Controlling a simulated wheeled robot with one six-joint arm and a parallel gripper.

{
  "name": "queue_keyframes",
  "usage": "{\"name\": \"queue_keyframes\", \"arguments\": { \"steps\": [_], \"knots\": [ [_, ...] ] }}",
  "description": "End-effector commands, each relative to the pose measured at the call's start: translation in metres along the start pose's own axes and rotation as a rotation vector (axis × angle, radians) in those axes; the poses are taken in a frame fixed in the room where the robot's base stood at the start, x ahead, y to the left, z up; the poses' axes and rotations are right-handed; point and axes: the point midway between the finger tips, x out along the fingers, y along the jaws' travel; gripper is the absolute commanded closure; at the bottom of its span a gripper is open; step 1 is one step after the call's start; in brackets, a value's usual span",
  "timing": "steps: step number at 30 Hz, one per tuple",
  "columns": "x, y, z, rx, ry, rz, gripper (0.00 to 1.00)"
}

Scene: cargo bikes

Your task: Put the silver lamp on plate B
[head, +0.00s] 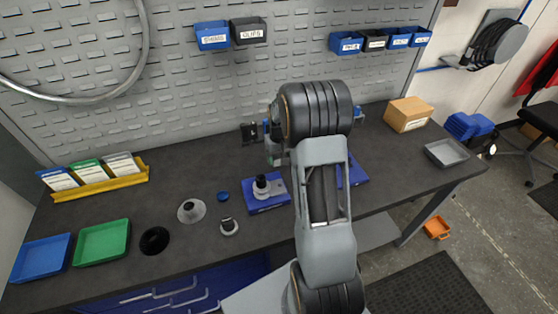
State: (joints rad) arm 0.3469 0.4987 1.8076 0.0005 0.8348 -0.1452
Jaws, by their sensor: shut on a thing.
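My arm reaches up across the middle of the view and hides most of what lies behind it. My gripper (273,152) shows only in part, at the left of my dark wrist, above the bench. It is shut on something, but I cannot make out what. Below it, a blue plate (268,207) carries a small silver and black piece (262,184). A second blue plate (357,174) is partly hidden behind my arm. Plate letters are not readable. A silver round piece (192,210) and a smaller silver and dark piece (229,227) stand left of the plates. I cannot tell which is the silver lamp.
Left on the dark bench are a blue tray (42,258), a green tray (102,243), a black ring (154,240), a small blue disc (223,196) and a yellow rack (110,182). At right are a cardboard box (408,114) and a grey tray (447,153). A perforated wall stands behind.

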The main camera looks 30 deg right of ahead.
Motion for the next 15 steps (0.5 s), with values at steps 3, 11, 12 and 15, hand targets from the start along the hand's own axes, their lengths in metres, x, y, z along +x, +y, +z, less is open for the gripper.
{"name": "queue_keyframes", "arguments": {
  "steps": [3,11,12,15],
  "knots": [
    [0.011,0.001,-0.009,-0.001,-0.002,0.000,0.60],
    [0.021,0.001,-0.017,-0.002,0.000,0.000,0.60],
    [0.023,0.001,-0.019,-0.002,-0.001,0.000,0.60],
    [0.034,0.001,-0.020,-0.002,-0.003,0.000,0.60]
  ]
}}
